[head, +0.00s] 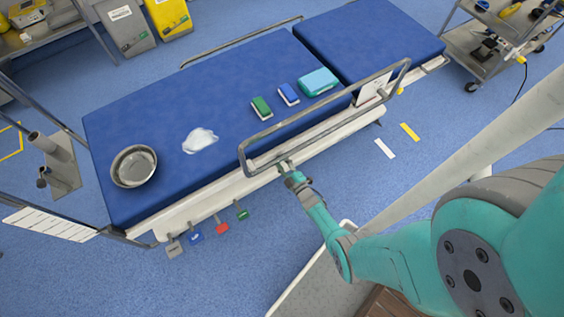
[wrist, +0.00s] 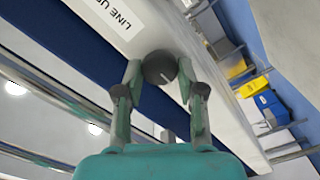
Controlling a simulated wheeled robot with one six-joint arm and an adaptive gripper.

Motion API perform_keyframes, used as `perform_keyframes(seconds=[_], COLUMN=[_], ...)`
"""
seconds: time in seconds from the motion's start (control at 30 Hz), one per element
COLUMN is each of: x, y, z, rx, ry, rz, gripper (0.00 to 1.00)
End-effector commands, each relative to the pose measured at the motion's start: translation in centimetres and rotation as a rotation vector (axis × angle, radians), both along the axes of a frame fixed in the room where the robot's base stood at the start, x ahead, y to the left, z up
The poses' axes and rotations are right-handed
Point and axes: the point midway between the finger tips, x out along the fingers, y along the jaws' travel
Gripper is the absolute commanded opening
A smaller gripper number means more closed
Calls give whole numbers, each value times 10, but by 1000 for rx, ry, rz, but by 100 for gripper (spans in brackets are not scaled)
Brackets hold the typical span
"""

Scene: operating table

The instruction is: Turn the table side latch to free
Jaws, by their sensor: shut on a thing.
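The table side latch shows in the wrist view as a round dark grey knob (wrist: 160,66) with a white line on its face, on the pale side beam of the table. My gripper (wrist: 160,78) is shut on the knob, one finger on either side of it. In the head view my gripper (head: 284,167) reaches the side beam just below the raised side rail (head: 322,124). The knob itself is hidden or too small to tell there. A label on the beam in the wrist view (wrist: 120,16) reads in part "LINE U"; the rest is cut off.
The blue operating table (head: 230,85) carries a metal bowl (head: 134,167), a white cloth (head: 200,140), and green, blue and teal items. Several coloured pedals (head: 222,228) hang below its near edge. A metal cart (head: 485,45) stands at the upper right. Floor in front is mostly clear.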

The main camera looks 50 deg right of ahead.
Motion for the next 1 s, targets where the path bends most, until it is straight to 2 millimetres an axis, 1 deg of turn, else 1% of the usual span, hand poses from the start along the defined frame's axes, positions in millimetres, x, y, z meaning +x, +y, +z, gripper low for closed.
perform_keyframes(seconds=[0.37,0.4,0.47,0.5,0.83,0.93,1.0], x=[0,0,0,0,-2,-8,-16], y=[1,1,0,0,1,2,4], z=[-1,-1,-1,-1,-1,-1,-1], rx=[-4,-3,-3,-3,-2,-2,-1], ry=[4,4,3,3,2,3,2], rz=[1,1,0,0,0,-1,-1], gripper=[4,43,58,64,64,64,64])
